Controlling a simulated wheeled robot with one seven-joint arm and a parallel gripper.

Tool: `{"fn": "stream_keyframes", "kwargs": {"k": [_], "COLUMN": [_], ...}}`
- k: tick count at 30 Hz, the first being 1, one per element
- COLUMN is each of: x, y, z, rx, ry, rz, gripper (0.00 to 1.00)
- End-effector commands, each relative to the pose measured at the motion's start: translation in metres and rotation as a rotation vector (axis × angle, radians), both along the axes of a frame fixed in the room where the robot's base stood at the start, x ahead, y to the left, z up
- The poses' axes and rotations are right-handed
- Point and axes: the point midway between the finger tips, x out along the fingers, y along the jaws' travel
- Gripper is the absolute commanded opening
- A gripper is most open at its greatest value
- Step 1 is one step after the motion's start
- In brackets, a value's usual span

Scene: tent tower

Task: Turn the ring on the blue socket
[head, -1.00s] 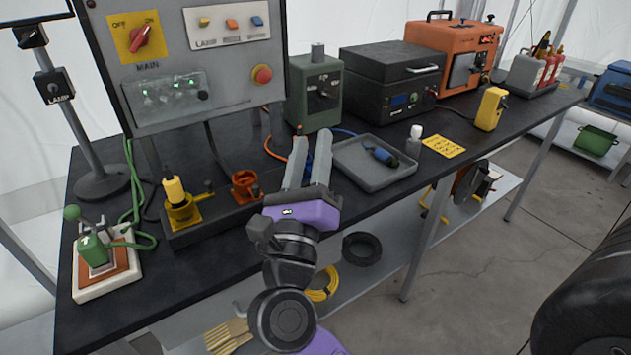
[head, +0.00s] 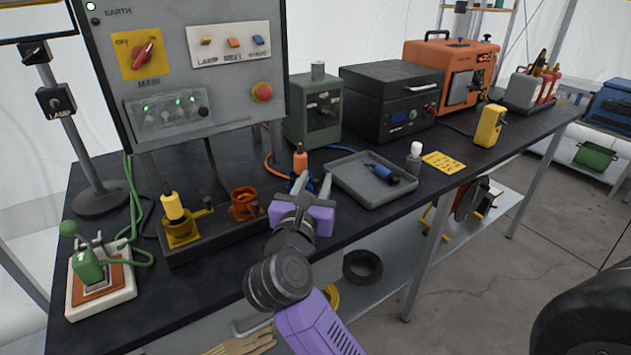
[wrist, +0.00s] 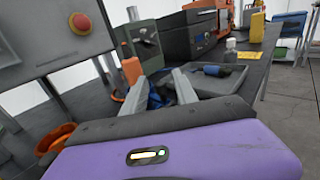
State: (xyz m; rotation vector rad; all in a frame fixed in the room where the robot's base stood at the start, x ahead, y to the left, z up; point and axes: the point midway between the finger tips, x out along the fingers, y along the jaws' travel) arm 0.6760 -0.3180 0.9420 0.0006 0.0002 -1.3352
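The blue socket (head: 300,183) is at the right end of the dark socket strip, largely hidden by my gripper. Blue also shows between my fingers in the wrist view (wrist: 163,95). An orange plug (head: 300,157) stands upright at the blue socket; whether it is seated cannot be seen. It also shows in the wrist view (wrist: 132,69), beyond the left finger. My gripper (head: 311,182) is open, its two grey fingers apart at the blue socket's near side. Whether they touch the ring is unclear.
On the same strip are a yellow socket (head: 181,229) with a yellow plug (head: 172,205) and an empty orange socket (head: 245,203). A grey tray (head: 345,178) holding a blue connector (head: 383,173) lies close on the right. A green box (head: 313,112) stands behind.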

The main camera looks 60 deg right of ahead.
Motion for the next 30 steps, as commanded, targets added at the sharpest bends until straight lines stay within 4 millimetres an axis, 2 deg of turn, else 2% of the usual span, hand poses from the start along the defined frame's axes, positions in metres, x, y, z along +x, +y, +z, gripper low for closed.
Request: {"fn": "stream_keyframes", "kwargs": {"k": [11, 16, 30], "x": [0.0013, 0.0014, -0.0005], "y": [-0.0059, -0.0056, -0.0071], "z": [0.0004, 0.0003, 0.0025], "rx": [-0.001, -0.001, 0.002], "ry": [0.001, 0.001, 0.003], "rz": [0.0, 0.0, 0.035], "gripper": [0.33, 0.0, 0.0]}}
